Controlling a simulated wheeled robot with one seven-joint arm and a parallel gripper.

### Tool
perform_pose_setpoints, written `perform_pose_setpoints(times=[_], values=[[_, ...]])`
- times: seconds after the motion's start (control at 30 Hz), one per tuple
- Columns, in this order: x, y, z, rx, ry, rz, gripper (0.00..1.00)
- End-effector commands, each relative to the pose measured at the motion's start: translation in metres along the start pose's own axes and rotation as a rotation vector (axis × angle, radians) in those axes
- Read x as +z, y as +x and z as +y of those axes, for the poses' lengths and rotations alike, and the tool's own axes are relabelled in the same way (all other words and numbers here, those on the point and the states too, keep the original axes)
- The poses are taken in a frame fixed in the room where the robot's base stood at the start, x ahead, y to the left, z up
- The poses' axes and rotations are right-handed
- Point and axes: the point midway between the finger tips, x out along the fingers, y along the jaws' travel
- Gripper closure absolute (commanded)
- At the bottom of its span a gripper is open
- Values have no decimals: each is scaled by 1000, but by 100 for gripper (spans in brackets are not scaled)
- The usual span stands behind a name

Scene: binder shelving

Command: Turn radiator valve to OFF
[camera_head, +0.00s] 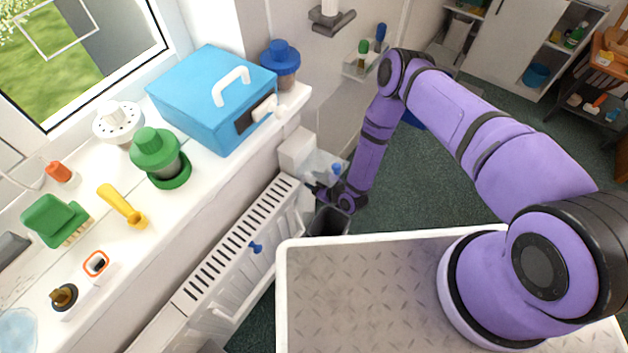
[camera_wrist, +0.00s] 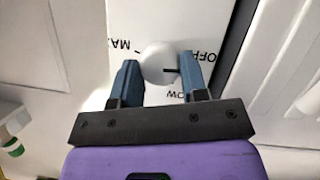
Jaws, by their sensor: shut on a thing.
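In the wrist view the valve knob (camera_wrist: 158,60) is round and white, set on a white panel with dark lettering. MAX is printed to its left, OFF to its right and LOW below, all upside down or tilted. My gripper (camera_wrist: 160,73) is shut on the knob, one blue-grey finger on each side. In the head view my gripper (camera_head: 332,196) is low beside the far end of the white radiator (camera_head: 238,262); the knob cannot be made out there.
A white windowsill (camera_head: 110,260) above the radiator holds a blue case (camera_head: 205,95), a green-lidded container (camera_head: 158,155), a yellow-handled item (camera_head: 122,205) and a green brush (camera_head: 55,220). A dark bin (camera_head: 329,222) stands below my gripper.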

Motion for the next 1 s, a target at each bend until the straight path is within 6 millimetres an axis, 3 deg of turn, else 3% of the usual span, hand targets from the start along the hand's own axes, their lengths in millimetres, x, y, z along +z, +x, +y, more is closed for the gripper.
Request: perform_pose_setpoints(times=[0.33,0.9,0.93,1.0], values=[[1,0,-1,58,-142,-1,83],[1,-1,-1,71,-171,-2,83],[1,-1,-1,71,-171,-2,57],[1,-1,-1,71,-171,-1,41]])
